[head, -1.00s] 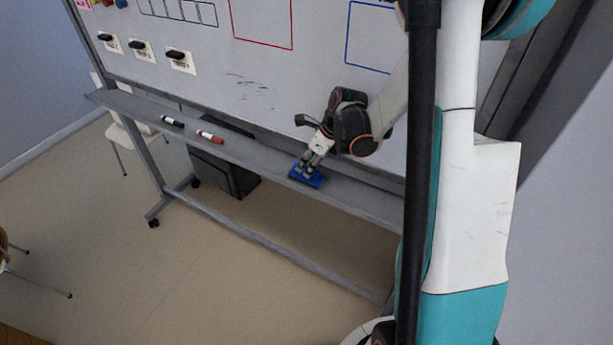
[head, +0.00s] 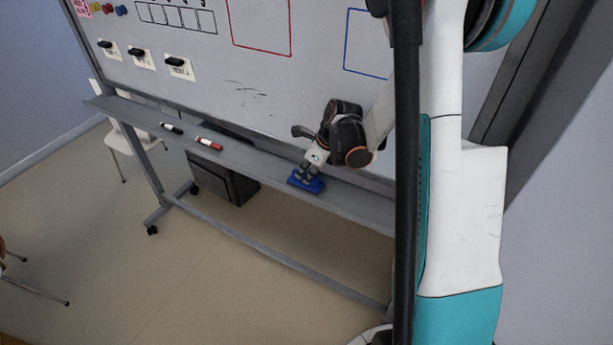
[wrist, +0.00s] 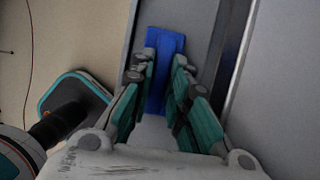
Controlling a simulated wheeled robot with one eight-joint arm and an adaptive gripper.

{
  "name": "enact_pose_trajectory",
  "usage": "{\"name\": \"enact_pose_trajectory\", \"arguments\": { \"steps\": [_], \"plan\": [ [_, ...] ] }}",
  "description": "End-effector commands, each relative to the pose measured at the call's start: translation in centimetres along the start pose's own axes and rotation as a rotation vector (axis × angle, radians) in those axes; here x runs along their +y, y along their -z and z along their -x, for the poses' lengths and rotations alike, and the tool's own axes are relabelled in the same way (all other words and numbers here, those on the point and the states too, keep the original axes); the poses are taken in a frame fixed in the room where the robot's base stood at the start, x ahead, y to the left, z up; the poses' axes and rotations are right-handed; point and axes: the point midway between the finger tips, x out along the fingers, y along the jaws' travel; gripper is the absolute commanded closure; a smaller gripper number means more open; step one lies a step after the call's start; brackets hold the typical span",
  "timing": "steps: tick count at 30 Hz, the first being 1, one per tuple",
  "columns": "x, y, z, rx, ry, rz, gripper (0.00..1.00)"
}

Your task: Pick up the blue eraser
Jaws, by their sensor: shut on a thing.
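The blue eraser (head: 307,182) is at the whiteboard's tray, toward the right part of the ledge. In the wrist view the eraser (wrist: 165,62) lies lengthwise between the fingers. My gripper (head: 309,174) points down at the eraser, with its fingertips on it. In the wrist view my gripper (wrist: 163,75) has one finger on each side of the eraser and is shut on it. The eraser's middle is partly hidden by the fingers. I cannot tell whether it touches the tray or is just above it.
The grey tray (head: 250,160) runs along the whiteboard (head: 215,85). A black marker (head: 171,128) and a red marker (head: 209,143) lie on it to the left. Several black items (head: 141,57) are on the board. A dark box (head: 222,180) stands below on the floor.

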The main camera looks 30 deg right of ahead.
Motion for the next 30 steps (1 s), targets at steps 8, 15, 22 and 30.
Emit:
{"name": "enact_pose_trajectory", "arguments": {
  "steps": [8,15,22,30],
  "plan": [
    [0.0,-0.8,2.1,0.0,0.0,0.0,1.0],
    [1.6,1.2,4.3,0.0,0.0,-0.002,1.0],
    [4.5,5.8,6.2,0.0,0.001,-0.003,1.0],
    [7.4,10.4,8.1,0.0,0.0,-0.002,1.0]
  ]
}}
